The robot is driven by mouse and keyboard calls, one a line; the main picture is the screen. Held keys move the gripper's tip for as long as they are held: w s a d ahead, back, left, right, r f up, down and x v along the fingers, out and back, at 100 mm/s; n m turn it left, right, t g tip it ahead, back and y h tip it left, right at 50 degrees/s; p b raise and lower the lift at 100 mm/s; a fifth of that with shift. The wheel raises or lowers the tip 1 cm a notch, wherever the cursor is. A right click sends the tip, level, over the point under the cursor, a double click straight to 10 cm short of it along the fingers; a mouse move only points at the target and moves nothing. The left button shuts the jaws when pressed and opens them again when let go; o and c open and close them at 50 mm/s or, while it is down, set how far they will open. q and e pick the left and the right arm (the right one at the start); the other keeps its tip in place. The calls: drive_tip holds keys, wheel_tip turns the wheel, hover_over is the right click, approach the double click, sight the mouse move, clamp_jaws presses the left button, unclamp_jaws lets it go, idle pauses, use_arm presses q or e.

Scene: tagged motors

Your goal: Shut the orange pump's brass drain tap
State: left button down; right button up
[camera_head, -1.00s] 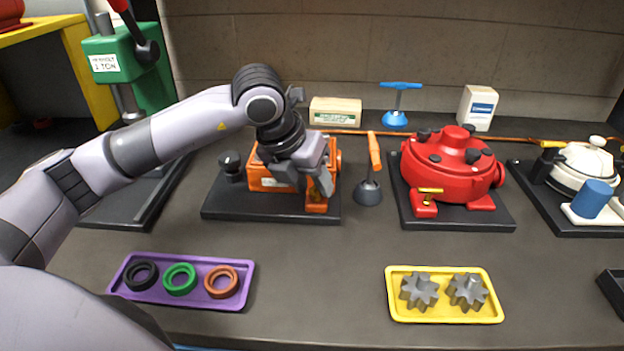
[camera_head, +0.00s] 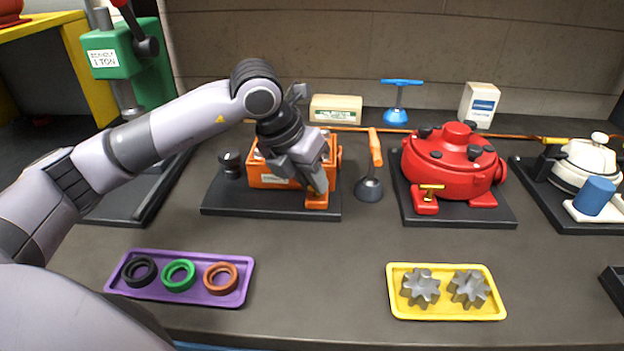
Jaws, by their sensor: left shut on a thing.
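The orange pump (camera_head: 264,178) sits on a black base plate (camera_head: 236,202) left of centre. My left gripper (camera_head: 318,189) is at the pump's front right corner, pointing down. It is shut on the brass drain tap (camera_head: 319,187), of which only a small part shows between the fingers. The fingers and wrist hide the rest of the tap and part of the pump, so I cannot tell how the tap is turned. My right gripper is not in view.
An orange-handled tool (camera_head: 372,165) stands close to the right of the pump. The red pump (camera_head: 452,165) is farther right. A purple tray (camera_head: 190,296) with rings and a yellow tray (camera_head: 446,311) with gears lie in front. The bench between the trays is clear.

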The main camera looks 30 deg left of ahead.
use_arm(q)
drive_tip(key=shift+f+m+h+b, duration=0.1)
drive_tip(key=shift+m+h+b, duration=0.2)
drive_tip(key=shift+m, duration=0.5)
drive_tip(key=m, duration=0.1)
drive_tip(key=m+g, duration=0.1)
drive_tip(key=shift+w+a+m+h, duration=0.15)
drive_tip(key=shift+m+h, duration=0.15)
drive_tip(key=shift+h, duration=0.1)
drive_tip(key=m+g, duration=0.1)
drive_tip(key=m, duration=0.1)
drive_tip(key=m+g+h, duration=0.1)
drive_tip(key=m, duration=0.1)
drive_tip(key=shift+w+m, duration=0.15)
drive_tip(key=shift+m, duration=0.15)
drive_tip(key=shift+w+a+m+g, duration=0.15)
drive_tip(key=shift+m+g, duration=0.55)
drive_tip(key=shift+m, duration=0.9)
drive_tip(key=c, duration=1.1)
unclamp_jaws()
